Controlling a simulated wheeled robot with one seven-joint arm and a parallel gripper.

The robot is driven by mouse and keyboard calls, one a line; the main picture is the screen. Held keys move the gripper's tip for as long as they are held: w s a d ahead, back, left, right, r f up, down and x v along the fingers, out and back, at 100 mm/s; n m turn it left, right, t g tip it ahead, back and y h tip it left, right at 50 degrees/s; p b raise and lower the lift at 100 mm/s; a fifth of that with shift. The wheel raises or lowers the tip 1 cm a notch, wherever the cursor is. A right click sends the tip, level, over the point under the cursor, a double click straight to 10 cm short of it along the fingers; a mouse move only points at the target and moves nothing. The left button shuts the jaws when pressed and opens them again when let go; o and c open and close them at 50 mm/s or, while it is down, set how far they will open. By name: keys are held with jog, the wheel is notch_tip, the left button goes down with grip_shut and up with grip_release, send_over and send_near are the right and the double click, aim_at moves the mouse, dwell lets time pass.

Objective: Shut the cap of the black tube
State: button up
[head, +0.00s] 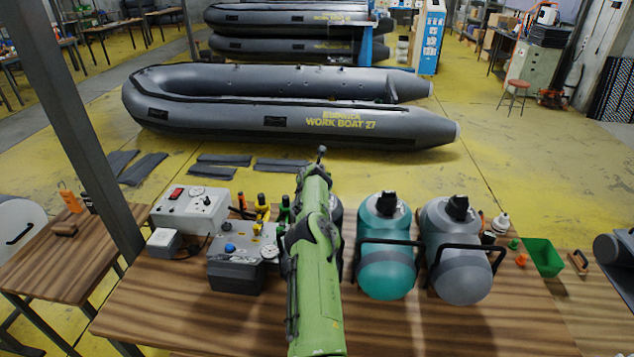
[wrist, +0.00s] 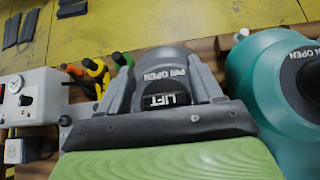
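My gripper (head: 313,178), at the far end of my green arm, is right of the cluster. Its fingertips are not clearly visible, and its opening is hidden.
A dark grey canister (wrist: 185,72) marked "PIN OPEN" and "LIFT" is close ahead of my gripper. A teal canister (head: 386,250) and a grey canister (head: 458,250) with black handles stand to the right. Grey control boxes (head: 190,211) are left. A green bin (head: 543,257) is far right.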

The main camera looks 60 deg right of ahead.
jog(key=shift+o, duration=0.7)
jog(key=shift+w+d+f, duration=0.15)
jog(key=shift+d+f, duration=0.15)
jog(key=shift+a+r, duration=0.2)
jog(key=shift+a, duration=0.15)
jog(key=shift+a+b, duration=0.3)
jog(key=shift+b, duration=0.05)
jog(key=shift+s+a+r+b, duration=0.1)
jog(key=shift+s+a+b, duration=0.1)
jog(key=shift+s+b, duration=0.1)
jog(key=b+v, duration=0.4)
jog(key=v, duration=1)
jog(key=shift+r, duration=0.4)
jog(key=shift+s, duration=0.1)
jog(key=shift+f, duration=0.1)
